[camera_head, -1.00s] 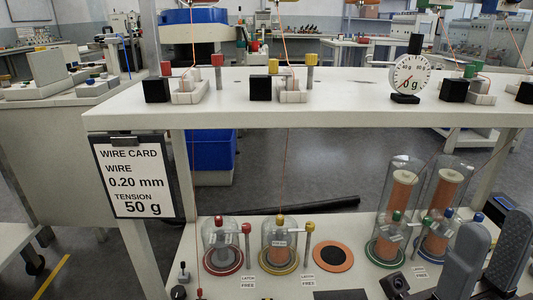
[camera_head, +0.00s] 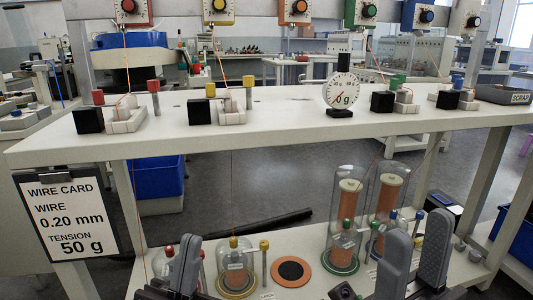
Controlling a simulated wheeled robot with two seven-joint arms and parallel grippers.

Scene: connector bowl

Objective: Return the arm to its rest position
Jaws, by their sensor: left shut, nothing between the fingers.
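My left gripper (camera_head: 182,265) is at the bottom left of the head view, in front of the red-topped glass dome (camera_head: 161,264). Its grey fingers are together with nothing held; the rest of that arm is cut off by the frame. My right gripper (camera_head: 414,248) is at the bottom right, its two grey fingers upright and apart, with nothing between them.
The white upper shelf (camera_head: 270,128) carries a round dial gauge (camera_head: 342,92), black blocks and coloured posts. Below are a yellow-topped dome (camera_head: 235,264) and an orange disc (camera_head: 291,271). A wire card (camera_head: 68,218) hangs at left. A scrap tray (camera_head: 503,94) sits at right.

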